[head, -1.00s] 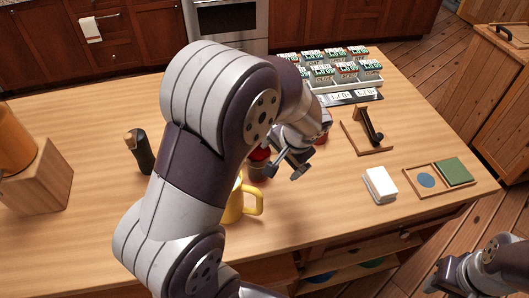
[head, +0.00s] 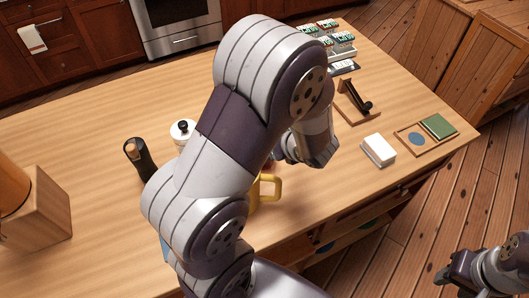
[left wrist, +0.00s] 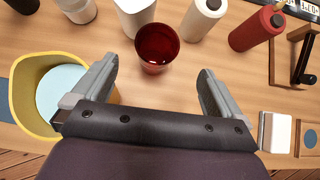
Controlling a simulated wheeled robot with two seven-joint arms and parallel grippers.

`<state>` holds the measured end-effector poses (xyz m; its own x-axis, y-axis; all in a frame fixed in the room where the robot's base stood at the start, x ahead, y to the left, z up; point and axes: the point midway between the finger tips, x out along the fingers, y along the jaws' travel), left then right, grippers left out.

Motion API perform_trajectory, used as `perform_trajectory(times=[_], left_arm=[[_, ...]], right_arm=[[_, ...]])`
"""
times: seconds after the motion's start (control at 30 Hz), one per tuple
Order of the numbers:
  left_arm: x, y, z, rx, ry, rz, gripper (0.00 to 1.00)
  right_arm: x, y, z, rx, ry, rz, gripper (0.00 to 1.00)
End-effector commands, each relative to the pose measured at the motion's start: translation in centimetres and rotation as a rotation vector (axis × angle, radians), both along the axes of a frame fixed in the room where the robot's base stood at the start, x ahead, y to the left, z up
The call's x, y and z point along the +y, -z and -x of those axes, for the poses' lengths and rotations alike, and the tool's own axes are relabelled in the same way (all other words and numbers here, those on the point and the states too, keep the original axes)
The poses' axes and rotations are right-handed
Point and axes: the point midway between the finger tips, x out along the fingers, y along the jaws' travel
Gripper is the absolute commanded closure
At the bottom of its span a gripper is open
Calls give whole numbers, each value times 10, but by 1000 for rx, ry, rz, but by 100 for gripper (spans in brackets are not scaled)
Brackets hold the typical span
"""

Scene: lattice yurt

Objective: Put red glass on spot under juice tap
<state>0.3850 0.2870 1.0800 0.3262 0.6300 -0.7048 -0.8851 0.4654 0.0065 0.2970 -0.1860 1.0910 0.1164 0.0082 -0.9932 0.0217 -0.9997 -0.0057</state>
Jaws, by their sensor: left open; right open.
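The red glass (left wrist: 157,48) stands upright on the table in the left wrist view, ahead of and between the spread fingers of my left gripper (left wrist: 158,70). The left gripper is open, with nothing held. In the head view my left arm hides its fingers and nearly all of the glass. My right gripper (head: 447,277) is open and empty at the lower right, off the table. An orange vessel on a wooden block (head: 40,218) stands at the left table edge and may be the juice dispenser. I cannot make out its tap or the spot.
A yellow mug (left wrist: 30,95) stands left of the glass. Several shakers and bottles, including a red one (left wrist: 257,28), stand behind it.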

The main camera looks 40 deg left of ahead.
Motion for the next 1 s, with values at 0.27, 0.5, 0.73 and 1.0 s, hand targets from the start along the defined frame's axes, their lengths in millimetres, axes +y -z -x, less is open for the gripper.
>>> perform_trajectory(times=[0.27, 0.5, 0.73, 1.0], left_arm=[[28, 31, -14, 1, -3, 2, 0], [53, 61, -26, 0, -5, 2, 0], [57, 65, -28, -3, -4, 3, 0], [56, 65, -28, -3, -4, 3, 72]], right_arm=[[0, 2, 0, 0, 0, 0, 57], [0, -4, 0, 0, 0, 0, 57], [0, -4, 0, 0, 0, 0, 57], [0, -3, 0, 0, 0, 0, 57]])
